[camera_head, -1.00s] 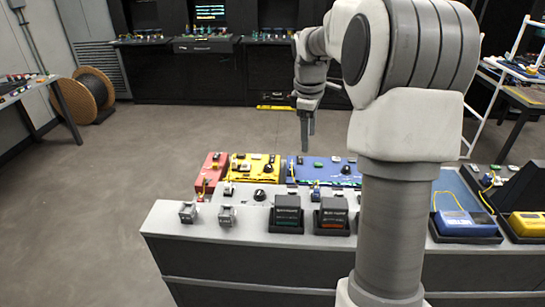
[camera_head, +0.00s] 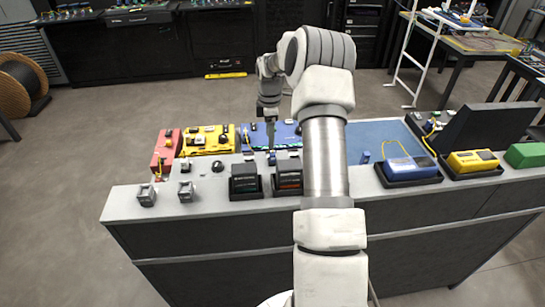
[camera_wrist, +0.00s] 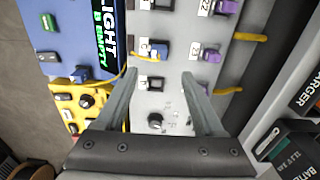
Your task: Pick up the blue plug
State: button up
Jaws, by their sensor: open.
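A blue plug (camera_wrist: 160,50) sits in a port on the grey panel (camera_wrist: 178,100) in the wrist view, with a yellow cable beside it. My gripper (camera_wrist: 158,74) is open and empty. In the wrist view its two fingers are spread, and the plug appears just beyond the gap between their tips. I cannot tell the height between tips and plug. Purple plugs (camera_wrist: 211,56) sit to the right. In the head view my gripper (camera_head: 270,130) is over the far part of the bench.
A blue unit (camera_wrist: 62,28) with a lit sign stands left of the plug. Two black battery packs (camera_head: 244,182) stand at the bench's near edge. A red unit (camera_head: 166,150) is at far left. A blue device (camera_head: 410,168) and yellow device (camera_head: 472,160) lie right.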

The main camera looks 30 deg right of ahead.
aim_at(273, 152)
notch_tip(273, 152, down, 3)
jog(key=shift+f, duration=0.15)
jog(key=shift+d+f+p, duration=0.25)
jog(key=shift+f+p, duration=0.05)
jog(key=shift+f, duration=1.05)
jog(key=shift+d+f+p, duration=0.2)
jog(key=shift+f+p, duration=0.1)
jog(key=shift+f, duration=1.05)
jog(key=shift+c, duration=0.3)
grip_shut()
